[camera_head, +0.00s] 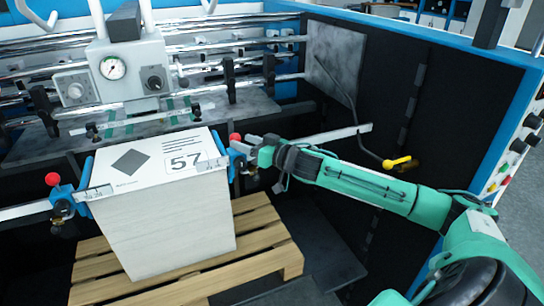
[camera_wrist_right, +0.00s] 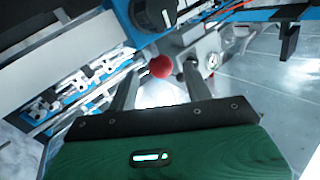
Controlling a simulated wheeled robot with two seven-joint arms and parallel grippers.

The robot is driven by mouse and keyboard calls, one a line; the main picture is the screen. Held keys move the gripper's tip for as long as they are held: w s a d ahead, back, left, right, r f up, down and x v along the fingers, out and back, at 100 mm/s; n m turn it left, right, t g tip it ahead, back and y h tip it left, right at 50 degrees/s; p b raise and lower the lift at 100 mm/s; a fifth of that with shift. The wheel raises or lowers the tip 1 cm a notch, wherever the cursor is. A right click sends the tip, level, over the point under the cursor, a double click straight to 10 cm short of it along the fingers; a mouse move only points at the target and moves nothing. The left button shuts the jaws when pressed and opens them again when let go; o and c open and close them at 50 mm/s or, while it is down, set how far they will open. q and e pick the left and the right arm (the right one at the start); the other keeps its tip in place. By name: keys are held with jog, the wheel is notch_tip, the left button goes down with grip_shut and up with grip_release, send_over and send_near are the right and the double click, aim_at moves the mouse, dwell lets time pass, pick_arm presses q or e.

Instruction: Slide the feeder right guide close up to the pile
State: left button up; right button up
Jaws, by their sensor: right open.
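The pile (camera_head: 165,220) is a tall white stack with a printed top sheet marked 57. The feeder right guide (camera_head: 235,164) is a blue bracket with a red knob, at the pile's right side near its top. The gap between guide and pile is too small to judge. My right gripper (camera_head: 250,145) is open, just right of the red knob. In the right wrist view the red knob (camera_wrist_right: 162,67) shows between the two finger tips, without clear contact. The left guide (camera_head: 62,196), also with a red knob, stands at the pile's left edge. My left gripper is not in view.
The pile stands on a wooden pallet (camera_head: 270,243). A metal bar (camera_head: 335,135) runs behind my right gripper. A yellow-handled lever (camera_head: 397,162) hangs on the dark side wall. A gauge unit (camera_head: 122,75) and rollers stand behind the pile.

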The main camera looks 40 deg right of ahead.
jog(key=b+v, duration=0.4)
jog(key=v, duration=0.5)
jog(key=shift+s, duration=0.25)
jog(key=shift+r, duration=0.1)
dwell(0.6)
